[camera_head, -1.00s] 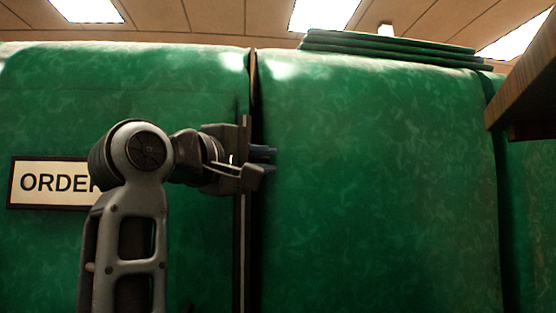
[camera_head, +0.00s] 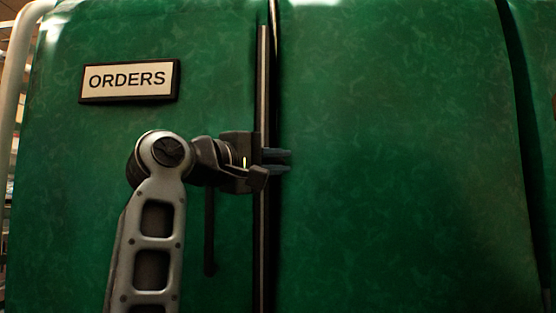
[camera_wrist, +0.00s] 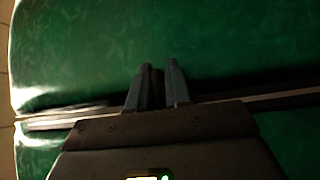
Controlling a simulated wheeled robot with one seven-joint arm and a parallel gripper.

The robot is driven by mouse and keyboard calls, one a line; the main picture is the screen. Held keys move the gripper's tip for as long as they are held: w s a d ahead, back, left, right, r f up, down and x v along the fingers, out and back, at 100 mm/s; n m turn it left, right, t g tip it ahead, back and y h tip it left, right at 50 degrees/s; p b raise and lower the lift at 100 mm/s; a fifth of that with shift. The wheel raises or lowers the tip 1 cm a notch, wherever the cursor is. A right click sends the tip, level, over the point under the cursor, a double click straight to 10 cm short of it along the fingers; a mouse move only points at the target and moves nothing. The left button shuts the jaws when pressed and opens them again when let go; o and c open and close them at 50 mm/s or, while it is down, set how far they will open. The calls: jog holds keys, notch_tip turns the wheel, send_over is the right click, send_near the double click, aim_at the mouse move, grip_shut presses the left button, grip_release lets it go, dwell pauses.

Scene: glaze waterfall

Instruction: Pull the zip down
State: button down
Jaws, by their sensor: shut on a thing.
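The zip (camera_head: 263,80) is a dark, thin vertical track down the green marbled cover (camera_head: 400,150) in the head view. In the wrist view the zip track (camera_wrist: 265,101) runs across the picture behind my gripper. My gripper (camera_head: 278,161) reaches the track from the left, its fingertips just past it. In the wrist view my gripper (camera_wrist: 157,88) is shut on a narrow dark piece between its fingers, which looks like the zip pull (camera_wrist: 154,88). The fingers hide most of it. Along the track above my gripper, the cover looks closed or only narrowly parted.
An "ORDERS" sign (camera_head: 129,81) is fixed on the left panel, above my arm. A pale rail (camera_head: 17,70) stands at the far left edge. A dark fold (camera_head: 520,110) runs down the right side. The right panel is otherwise bare.

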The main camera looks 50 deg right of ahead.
notch_tip(320, 180, down, 35)
jog(key=b, duration=1.5)
jog(key=shift+a+r, duration=0.1)
jog(key=c, duration=1.2)
grip_release()
jog(key=shift+w+a+f+p, duration=0.15)
jog(key=shift+a, duration=1.15)
jog(key=shift+w+a+f+p, duration=0.15)
jog(key=shift+w+a, duration=0.05)
jog(key=shift+a, duration=1.05)
jog(key=shift+w+a+f+p, duration=0.15)
jog(key=shift+a, duration=1.15)
